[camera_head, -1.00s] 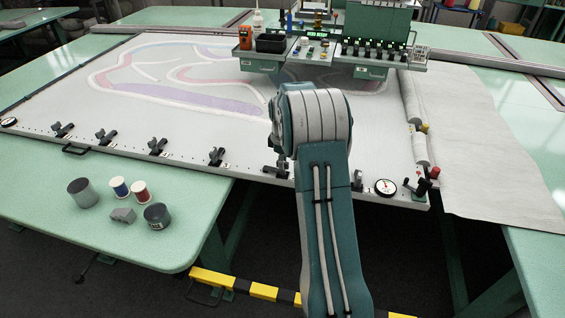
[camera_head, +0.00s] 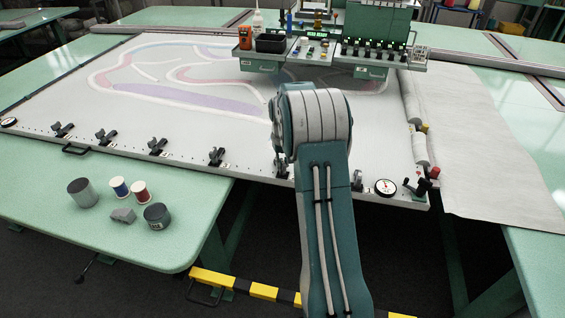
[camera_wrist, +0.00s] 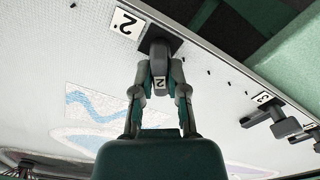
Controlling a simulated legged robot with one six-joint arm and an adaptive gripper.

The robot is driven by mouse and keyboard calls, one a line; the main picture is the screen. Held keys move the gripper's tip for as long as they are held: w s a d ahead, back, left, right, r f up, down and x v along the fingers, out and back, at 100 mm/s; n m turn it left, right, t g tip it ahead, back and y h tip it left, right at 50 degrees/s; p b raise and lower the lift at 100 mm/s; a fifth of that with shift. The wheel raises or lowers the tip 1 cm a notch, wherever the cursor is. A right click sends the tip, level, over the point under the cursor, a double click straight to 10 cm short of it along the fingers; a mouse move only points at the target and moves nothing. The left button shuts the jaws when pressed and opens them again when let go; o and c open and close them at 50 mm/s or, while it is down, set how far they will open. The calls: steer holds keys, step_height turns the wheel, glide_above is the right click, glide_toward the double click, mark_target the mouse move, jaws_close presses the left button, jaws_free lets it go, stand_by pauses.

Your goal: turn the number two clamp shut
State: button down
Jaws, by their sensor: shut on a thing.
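In the wrist view, the number two clamp (camera_wrist: 159,56) is a dark base with a grey lever marked 2, beside a white 2 plate (camera_wrist: 126,22) on the frame's edge. The two fingers of my gripper (camera_wrist: 161,76) are shut on this lever, one on each side. In the head view, the number two clamp (camera_head: 281,167) stands at the frame's front edge, just left of my arm and partly hidden. My gripper is hidden behind my arm there.
The number three clamp (camera_head: 216,157) stands to the left; another clamp (camera_head: 357,180) and a round gauge (camera_head: 386,187) are to the right. Spools and cups (camera_head: 141,191) stand on the green table (camera_head: 190,226). A yellow-black bar (camera_head: 263,291) lies low in front.

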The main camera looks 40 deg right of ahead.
steer(key=m, duration=0.6)
steer(key=shift+m, duration=0.3)
stand_by(0.4)
steer(key=c, duration=0.7)
jaws_free()
steer(key=shift+w, duration=0.1)
steer(key=shift+o, duration=0.2)
step_height(320, 180, up, 12)
